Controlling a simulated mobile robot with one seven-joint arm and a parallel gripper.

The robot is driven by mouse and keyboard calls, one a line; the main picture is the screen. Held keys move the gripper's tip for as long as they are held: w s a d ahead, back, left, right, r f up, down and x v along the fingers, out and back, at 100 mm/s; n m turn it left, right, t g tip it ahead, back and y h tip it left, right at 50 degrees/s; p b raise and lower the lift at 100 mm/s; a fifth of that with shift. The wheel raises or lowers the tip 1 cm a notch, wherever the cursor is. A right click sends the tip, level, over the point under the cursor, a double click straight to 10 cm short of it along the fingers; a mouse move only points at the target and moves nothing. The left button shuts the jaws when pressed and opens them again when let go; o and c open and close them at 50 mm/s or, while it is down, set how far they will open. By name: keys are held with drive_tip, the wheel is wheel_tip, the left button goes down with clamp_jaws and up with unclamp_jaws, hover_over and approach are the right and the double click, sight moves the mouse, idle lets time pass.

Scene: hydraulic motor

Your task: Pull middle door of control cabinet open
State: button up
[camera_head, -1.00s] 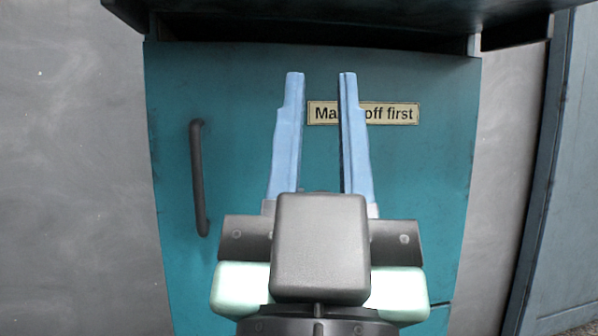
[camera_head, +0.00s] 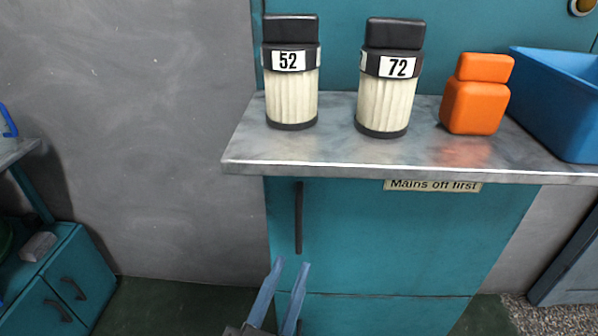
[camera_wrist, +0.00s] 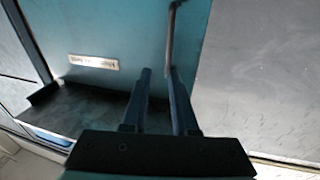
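The middle door (camera_head: 410,235) is a teal panel of the control cabinet under the metal shelf. It looks shut. Its dark vertical bar handle (camera_head: 299,220) is near its left edge. My gripper (camera_head: 290,263), with blue fingers, is open and empty, its tips showing just below the handle's lower end in the head view. The wrist view is upside down. There the handle (camera_wrist: 171,38) lies beyond my open gripper (camera_wrist: 159,71), one end close to the right-hand fingertip. Whether they touch I cannot tell.
The metal shelf (camera_head: 340,155) juts out above the door, bearing two numbered jars (camera_head: 290,95) (camera_head: 387,100), an orange container (camera_head: 475,105) and a blue bin (camera_head: 565,100). A teal cabinet (camera_head: 55,275) stands at left. Grey wall is bare between.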

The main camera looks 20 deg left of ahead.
sight(297, 225)
drive_tip(key=shift+n+g+y, duration=0.3)
drive_tip(key=shift+n+g, duration=0.1)
drive_tip(key=shift+n, duration=0.2)
drive_tip(key=w+p, duration=0.1)
drive_tip(key=w, duration=0.2)
drive_tip(key=w+a+p, duration=0.1)
drive_tip(key=w+p, duration=0.1)
drive_tip(key=w, duration=0.1)
drive_tip(key=w+p, duration=0.2)
drive_tip(key=w, duration=0.1)
drive_tip(key=shift+w+a, duration=0.4)
clamp_jaws()
drive_tip(key=shift+r, duration=0.1)
idle(0.8)
